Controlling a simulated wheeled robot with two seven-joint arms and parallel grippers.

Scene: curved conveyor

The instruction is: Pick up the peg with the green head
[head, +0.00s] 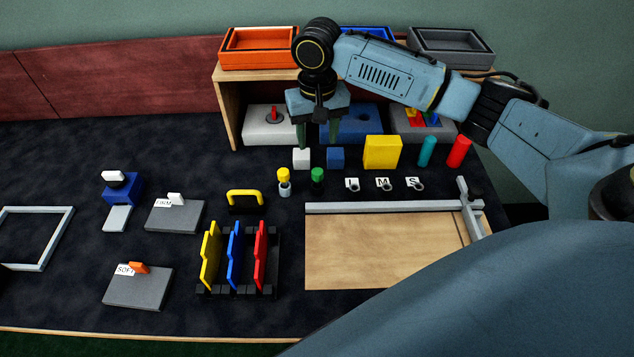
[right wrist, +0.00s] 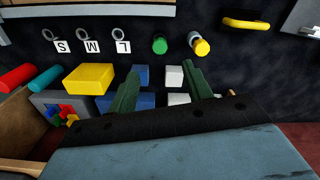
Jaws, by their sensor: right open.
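The peg with the green head (head: 317,176) stands upright on the dark table, just right of a peg with a yellow head (head: 283,175). In the right wrist view the green head (right wrist: 159,46) is seen from above and lies beyond the fingertips, with the yellow-headed peg (right wrist: 199,46) beside it. My right gripper (head: 317,146) is open and empty, above and behind the two pegs, near a white cube and a blue cube. Its spread fingers also show in the right wrist view (right wrist: 158,74). My left gripper is not in view.
A white cube (head: 302,159), blue cube (head: 335,158) and yellow block (head: 382,153) stand behind the pegs. Rings labelled L, M and S (head: 384,185) are to the right. A yellow handle (head: 245,196) is to the left. A framed wooden board (head: 385,250) lies in front.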

